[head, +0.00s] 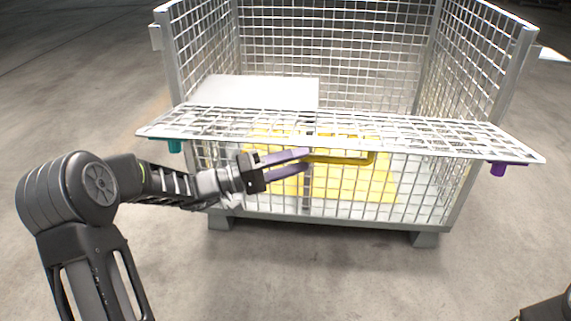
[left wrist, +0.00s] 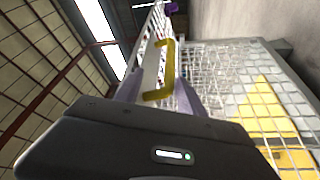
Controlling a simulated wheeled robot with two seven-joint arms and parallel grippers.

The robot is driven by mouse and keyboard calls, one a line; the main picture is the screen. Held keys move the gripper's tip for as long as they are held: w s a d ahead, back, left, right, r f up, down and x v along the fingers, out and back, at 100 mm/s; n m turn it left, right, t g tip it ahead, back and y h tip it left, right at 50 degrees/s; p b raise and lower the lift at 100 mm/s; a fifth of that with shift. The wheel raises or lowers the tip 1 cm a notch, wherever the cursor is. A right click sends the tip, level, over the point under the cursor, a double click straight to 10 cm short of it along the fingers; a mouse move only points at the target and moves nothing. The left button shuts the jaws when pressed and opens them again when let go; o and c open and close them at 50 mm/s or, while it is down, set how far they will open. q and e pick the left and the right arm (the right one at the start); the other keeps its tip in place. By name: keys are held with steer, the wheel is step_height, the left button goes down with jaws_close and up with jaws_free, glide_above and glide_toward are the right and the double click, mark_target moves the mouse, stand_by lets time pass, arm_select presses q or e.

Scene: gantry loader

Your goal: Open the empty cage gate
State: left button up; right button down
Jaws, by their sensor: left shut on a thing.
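The mesh cage (head: 436,201) stands in front of me. Its gate (head: 410,131) is a mesh panel tilted out toward me, roughly level, above the lower front mesh. A yellow handle (head: 345,158) sits at the middle of the gate's near edge. My left gripper (head: 306,161) is shut on the yellow handle at its left end; the handle also shows between the fingers in the left wrist view (left wrist: 169,66). A teal latch (head: 175,146) hangs under the gate's left end and a purple latch (head: 497,169) under its right end. My right gripper is out of view.
A pale flat panel (head: 262,91) shows inside the cage at the left. Yellow areas (head: 385,184) show through the front mesh on the cage floor. The concrete floor (head: 330,275) in front of the cage is clear.

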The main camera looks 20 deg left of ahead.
arm_select(q)
steer(key=b+v, duration=0.2)
steer(key=v, duration=0.6)
steer(key=shift+a+f, duration=0.45)
steer(key=shift+a, duration=0.05)
steer(key=shift+w, duration=0.1)
